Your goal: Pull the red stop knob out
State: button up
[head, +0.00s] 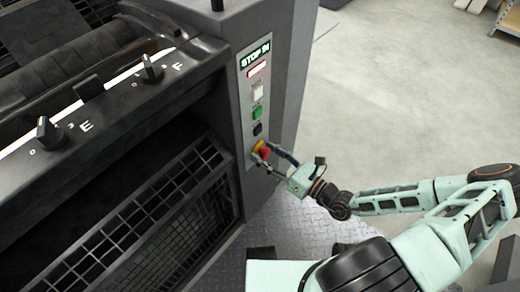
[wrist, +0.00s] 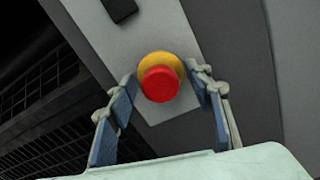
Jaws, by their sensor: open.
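The red stop knob (head: 265,153) sits on a yellow collar (head: 258,146) at the bottom of the light control panel (head: 245,120) on the machine's column. In the wrist view the red knob (wrist: 160,84) faces me, with the yellow collar (wrist: 164,62) behind it. My gripper (head: 271,155) is open at the knob. In the wrist view its fingers (wrist: 165,88) stand on either side of the knob, the left one close to the collar's edge. I cannot tell whether either finger touches. A small sign above the panel reads "STOP IN".
Above the knob are a black button (head: 257,129), a green button (head: 257,113), a white button (head: 257,92) and a red lit label (head: 257,69). A wire-mesh guard (head: 165,215) is at the left.

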jog(key=shift+w+a, duration=0.15)
jog(key=shift+a, duration=0.05)
grip_shut()
dwell(0.4)
